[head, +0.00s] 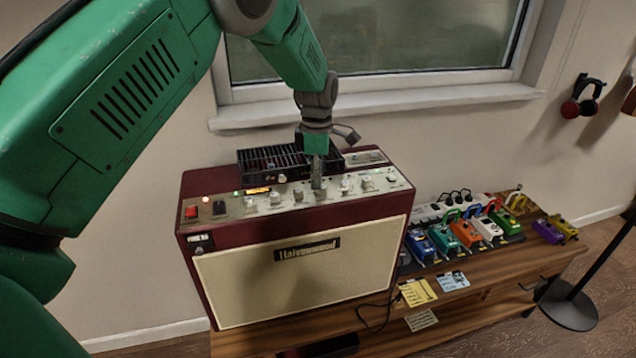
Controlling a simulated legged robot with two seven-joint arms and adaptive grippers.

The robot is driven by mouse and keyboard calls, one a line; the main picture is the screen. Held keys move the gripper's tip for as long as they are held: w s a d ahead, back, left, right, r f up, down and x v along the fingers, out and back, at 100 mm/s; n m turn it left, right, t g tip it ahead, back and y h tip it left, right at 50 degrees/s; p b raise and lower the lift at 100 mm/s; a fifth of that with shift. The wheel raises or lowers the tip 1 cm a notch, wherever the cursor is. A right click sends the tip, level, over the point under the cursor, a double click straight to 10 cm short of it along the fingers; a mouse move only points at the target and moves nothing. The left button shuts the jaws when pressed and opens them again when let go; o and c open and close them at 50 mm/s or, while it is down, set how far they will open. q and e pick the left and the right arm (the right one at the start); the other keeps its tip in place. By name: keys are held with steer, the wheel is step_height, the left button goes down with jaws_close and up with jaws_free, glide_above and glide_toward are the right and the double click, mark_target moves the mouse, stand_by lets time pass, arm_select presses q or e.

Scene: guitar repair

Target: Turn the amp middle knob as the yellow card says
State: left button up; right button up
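The dark red amp (365,218) with a cream front stands on a wooden bench. Its top panel carries a row of pale knobs, a red switch and a lit red light. My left gripper (318,180) points down at the middle of the knob row and covers the knob there. Its fingers look close together, but I cannot tell whether they grip the knob. A yellow card (418,292) lies on the bench right of the amp; its writing is too small to read. My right gripper is not in view.
A black vented box (285,160) sits on the amp behind the knobs. Several coloured pedals (465,233) stand on a board at the right. A blue card (453,281) lies beside the yellow one. The window sill (400,103) is behind.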

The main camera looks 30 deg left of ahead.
mark_target(326, 193)
arm_select(q)
steer(key=shift+d+f, duration=0.55)
steer(key=shift+f, duration=0.3)
steer(key=shift+d+f, duration=0.1)
steer(key=shift+d, duration=0.6)
steer(key=shift+a+f, duration=0.1)
steer(key=shift+a, duration=0.45)
jaws_close()
steer(key=shift+a, duration=0.25)
steer(key=shift+d, duration=0.35)
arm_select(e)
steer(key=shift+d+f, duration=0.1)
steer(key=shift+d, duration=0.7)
